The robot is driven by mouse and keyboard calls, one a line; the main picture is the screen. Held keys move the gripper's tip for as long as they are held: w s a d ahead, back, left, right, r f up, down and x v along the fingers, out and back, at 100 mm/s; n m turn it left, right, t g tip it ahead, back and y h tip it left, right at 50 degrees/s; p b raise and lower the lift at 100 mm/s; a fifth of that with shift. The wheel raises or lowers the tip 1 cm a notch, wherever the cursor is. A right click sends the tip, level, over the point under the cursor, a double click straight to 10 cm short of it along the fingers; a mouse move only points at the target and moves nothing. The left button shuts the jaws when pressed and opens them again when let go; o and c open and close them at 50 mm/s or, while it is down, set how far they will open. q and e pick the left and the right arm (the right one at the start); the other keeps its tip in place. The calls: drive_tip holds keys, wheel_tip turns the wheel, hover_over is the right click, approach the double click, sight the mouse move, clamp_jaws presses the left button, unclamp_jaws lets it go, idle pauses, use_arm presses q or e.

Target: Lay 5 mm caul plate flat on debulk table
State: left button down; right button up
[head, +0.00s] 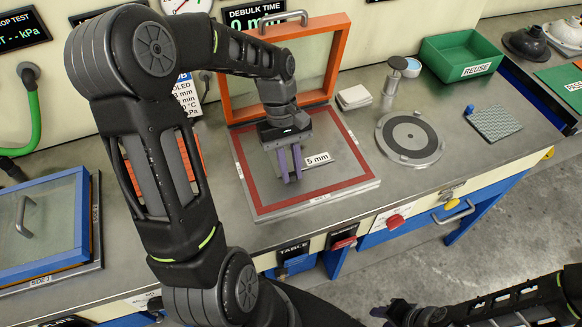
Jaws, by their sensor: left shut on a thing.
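The debulk table (355,189) is a metal bed with a red border, and its orange-framed clear lid (340,60) stands open behind it. The grey caul plate with the white "5 mm" label (318,159) is over the bed, inside the red border. Its edges blend with the bed, so I cannot tell whether it fully touches down. My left gripper (291,178), with purple fingers, points down at the plate and is shut on it; the grip itself is partly hidden. My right gripper (402,312) shows only partly at the bottom edge, away from the table, its jaws unclear.
A round disc fixture (410,138), a stack of white pads (354,97) and a metal cylinder (391,80) stand right of the bed. A green REUSE bin (462,58) and a textured pad (495,122) are farther right. A blue-framed box (45,225) is at the left.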

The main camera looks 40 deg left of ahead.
use_arm(q)
drive_tip(key=shift+f, duration=0.1)
idle(0.3)
drive_tip(key=c, duration=1.3)
unclamp_jaws()
drive_tip(key=shift+o, duration=0.2)
drive_tip(key=shift+b+v, duration=0.55)
drive_tip(key=shift+v, duration=3.2)
drive_tip(key=shift+f, duration=0.1)
